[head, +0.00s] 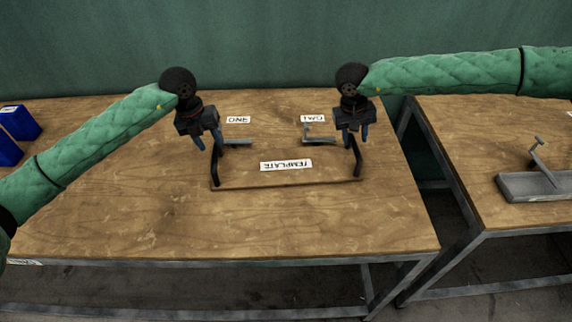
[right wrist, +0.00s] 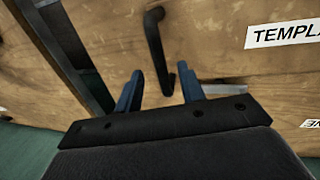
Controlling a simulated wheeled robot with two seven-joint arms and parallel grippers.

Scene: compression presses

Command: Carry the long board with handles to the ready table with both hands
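The long wooden board (head: 240,178) lies on the left table, marked with a "TEMPLATE" label (head: 286,165). A dark upright handle stands at its left end (head: 214,168) and another at its right end (head: 357,158). My left gripper (head: 207,143) is open just above the left handle. My right gripper (head: 354,138) is open above the right handle. In the right wrist view the dark handle (right wrist: 157,48) shows beyond and between the spread blue fingers (right wrist: 160,92). Contact with either handle cannot be told.
Grey brackets (head: 320,139) lie by the "ONE" (head: 238,119) and "TWO" (head: 313,118) labels. Blue boxes (head: 20,122) stand far left. A second table (head: 480,160) across a gap carries a grey metal press (head: 545,186). The left table's front area (head: 250,225) is clear.

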